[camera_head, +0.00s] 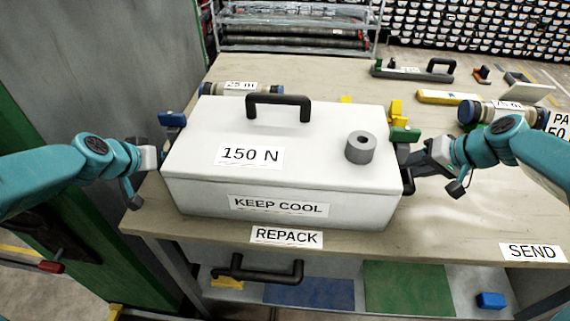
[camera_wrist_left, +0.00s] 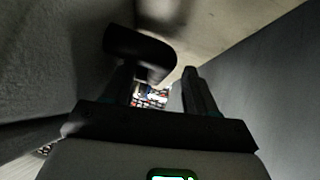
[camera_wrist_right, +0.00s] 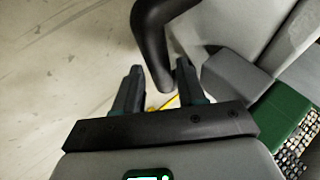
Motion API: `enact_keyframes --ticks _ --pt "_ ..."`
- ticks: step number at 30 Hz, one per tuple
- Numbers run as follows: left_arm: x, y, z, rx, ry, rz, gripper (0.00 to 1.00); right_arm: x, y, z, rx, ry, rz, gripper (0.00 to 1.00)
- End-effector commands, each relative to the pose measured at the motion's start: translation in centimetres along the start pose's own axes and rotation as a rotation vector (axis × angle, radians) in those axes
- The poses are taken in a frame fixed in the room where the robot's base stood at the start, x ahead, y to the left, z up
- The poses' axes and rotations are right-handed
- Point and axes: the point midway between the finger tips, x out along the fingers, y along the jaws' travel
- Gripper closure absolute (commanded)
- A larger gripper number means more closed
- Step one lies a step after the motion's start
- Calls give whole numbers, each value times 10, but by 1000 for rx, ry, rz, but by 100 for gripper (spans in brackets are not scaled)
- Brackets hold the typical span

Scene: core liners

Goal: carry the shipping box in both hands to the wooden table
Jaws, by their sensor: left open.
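The shipping box (camera_head: 205,188) is white, with labels "150 N" and "KEEP COOL" and a black handle on its lid. It stands level on a pale wood-topped table (camera_head: 470,215) marked "REPACK". My left gripper (camera_head: 156,158) is at the box's left side; its fingers are apart beside a dark handle (camera_wrist_left: 140,50) in the left wrist view. My right gripper (camera_head: 415,160) is at the right side; in the right wrist view its fingers stand apart with a black side handle (camera_wrist_right: 152,40) reaching between them. Contact with either handle cannot be told.
A grey ring weight (camera_head: 360,148) sits on the lid. Core tubes (camera_head: 240,88) (camera_head: 490,111) and tools (camera_head: 412,70) lie behind and right. A lower shelf (camera_head: 350,270) is under the front edge. The right tabletop is mostly clear.

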Motion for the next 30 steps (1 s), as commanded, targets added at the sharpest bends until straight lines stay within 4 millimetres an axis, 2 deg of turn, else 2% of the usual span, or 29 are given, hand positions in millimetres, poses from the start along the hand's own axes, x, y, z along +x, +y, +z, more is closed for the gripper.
enact_keyframes --ticks 3,6,18,20,21,22,23,24,30 --pt "17 0 0 -1 -1 1 43 17 0 0 1 -1 -1 60" --pt "25 0 0 0 -1 1 43 25 0 0 1 -1 -1 60" --pt "31 0 0 0 0 1 43 31 0 0 1 1 0 60" --pt "31 0 0 0 0 1 63 31 0 0 1 1 0 80" --pt "31 0 0 0 0 1 76 31 0 0 1 1 0 93" --pt "31 0 0 0 0 1 85 31 0 0 1 1 0 100" --pt "31 0 0 0 0 1 95 31 0 0 1 1 0 100" --pt "31 0 0 0 0 1 100 31 0 0 1 1 0 100" --pt "31 0 0 0 0 1 100 31 0 0 1 1 0 100"
